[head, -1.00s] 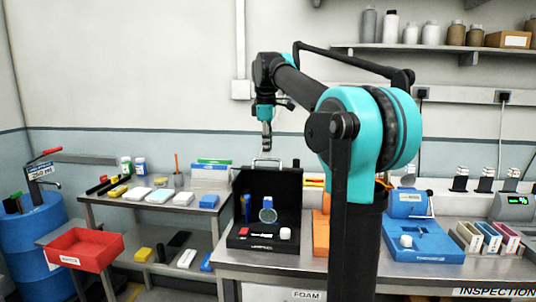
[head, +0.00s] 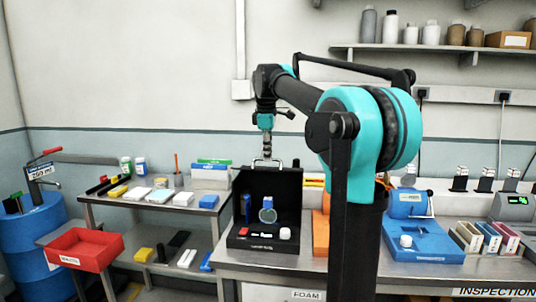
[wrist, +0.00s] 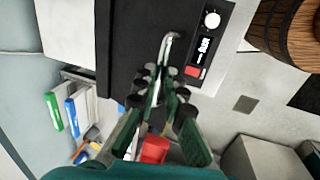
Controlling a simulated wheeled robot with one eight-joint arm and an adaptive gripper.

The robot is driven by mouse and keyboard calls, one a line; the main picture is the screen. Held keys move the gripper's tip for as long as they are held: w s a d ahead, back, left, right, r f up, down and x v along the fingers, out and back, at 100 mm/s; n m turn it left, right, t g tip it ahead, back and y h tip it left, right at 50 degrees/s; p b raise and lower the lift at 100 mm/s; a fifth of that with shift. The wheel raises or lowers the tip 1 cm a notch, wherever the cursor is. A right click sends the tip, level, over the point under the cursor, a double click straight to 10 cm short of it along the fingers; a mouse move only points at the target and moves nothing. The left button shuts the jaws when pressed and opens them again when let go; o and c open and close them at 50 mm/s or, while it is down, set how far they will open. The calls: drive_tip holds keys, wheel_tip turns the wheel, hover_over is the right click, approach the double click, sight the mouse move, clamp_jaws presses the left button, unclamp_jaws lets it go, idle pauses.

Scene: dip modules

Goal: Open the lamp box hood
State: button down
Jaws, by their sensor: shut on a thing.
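The lamp box (head: 284,190) is a black box on the steel bench in the head view, with its dark front recess facing me. A blue bottle and a round lens show in the recess, and a white knob and red switch sit on its front ledge. A pale metal handle (head: 279,163) stands on its top edge. My gripper (head: 267,156) points down at this handle and is shut on it. In the wrist view, the fingers (wrist: 160,80) close around the near part of the handle (wrist: 169,45), hiding that part. The box's black top (wrist: 125,40) lies beneath.
An orange block (head: 320,232) stands right of the box, partly behind my arm. A blue tray (head: 425,243) lies farther right. On the left are a side table (head: 140,207) with small items and a red bin (head: 85,249).

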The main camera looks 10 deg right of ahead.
drive_tip(key=shift+w+r, duration=0.1)
drive_tip(key=shift+r, duration=0.05)
drive_tip(key=shift+w+d+r+g, duration=0.25)
drive_tip(key=shift+w+r+g, duration=0.25)
drive_tip(key=shift+w+g, duration=0.15)
drive_tip(key=w+d+r, duration=0.1)
drive_tip(key=w, duration=0.4)
drive_tip(key=w+d+r, duration=0.2)
drive_tip(key=w, duration=0.3)
drive_tip(key=shift+w+d+r+y, duration=0.25)
drive_tip(key=shift+w+d+y, duration=0.05)
